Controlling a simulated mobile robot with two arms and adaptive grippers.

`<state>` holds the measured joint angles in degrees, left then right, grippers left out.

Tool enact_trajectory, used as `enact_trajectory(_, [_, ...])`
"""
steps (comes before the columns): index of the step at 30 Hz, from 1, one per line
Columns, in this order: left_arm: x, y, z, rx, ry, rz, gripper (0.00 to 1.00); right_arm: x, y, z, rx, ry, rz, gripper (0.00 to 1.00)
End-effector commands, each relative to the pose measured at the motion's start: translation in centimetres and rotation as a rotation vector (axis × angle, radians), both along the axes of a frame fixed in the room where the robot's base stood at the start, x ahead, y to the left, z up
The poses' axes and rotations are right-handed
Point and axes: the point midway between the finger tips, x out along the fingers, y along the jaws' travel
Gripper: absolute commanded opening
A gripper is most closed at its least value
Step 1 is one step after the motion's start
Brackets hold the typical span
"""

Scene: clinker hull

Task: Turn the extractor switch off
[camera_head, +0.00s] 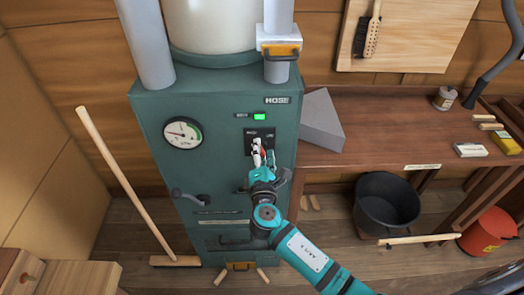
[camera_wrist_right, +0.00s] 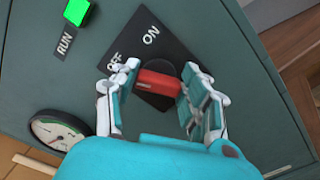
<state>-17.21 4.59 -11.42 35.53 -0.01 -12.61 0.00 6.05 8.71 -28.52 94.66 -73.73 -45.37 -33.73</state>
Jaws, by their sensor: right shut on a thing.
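The extractor switch has a black plate (camera_wrist_right: 165,45) marked OFF and ON on the front of the green cabinet (camera_head: 215,110). Its red handle (camera_wrist_right: 158,82) shows in the wrist view, with the end nearest the OFF word beside the left finger. My right gripper (camera_wrist_right: 160,92) is at the plate with its fingers on either side of the handle, shut on it. In the head view my right gripper (camera_head: 262,155) covers the lower part of the switch plate (camera_head: 255,134). A green RUN light (camera_head: 260,116) glows above it. My left gripper is not in view.
A round gauge (camera_head: 183,133) and a crank handle (camera_head: 190,197) are on the cabinet's front. A broom (camera_head: 125,180) leans at its left. A workbench (camera_head: 385,130) stands at right, with a black bucket (camera_head: 386,203) below and a red bucket (camera_head: 488,232) further right.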

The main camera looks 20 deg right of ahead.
Motion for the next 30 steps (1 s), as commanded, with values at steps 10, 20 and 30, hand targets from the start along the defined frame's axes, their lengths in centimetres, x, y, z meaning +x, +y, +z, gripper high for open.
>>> enact_trajectory(10, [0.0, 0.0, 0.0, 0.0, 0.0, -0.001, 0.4, -0.1, 0.0, -0.2, -0.007, 0.006, 0.001, 0.13])
enact_trajectory(20, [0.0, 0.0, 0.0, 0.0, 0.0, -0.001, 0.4, 0.0, 0.0, -0.1, -0.005, 0.003, 0.0, 0.69])
enact_trajectory(30, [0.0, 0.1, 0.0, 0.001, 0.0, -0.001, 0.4, -1.9, 0.6, -0.2, -0.002, 0.004, 0.003, 0.69])
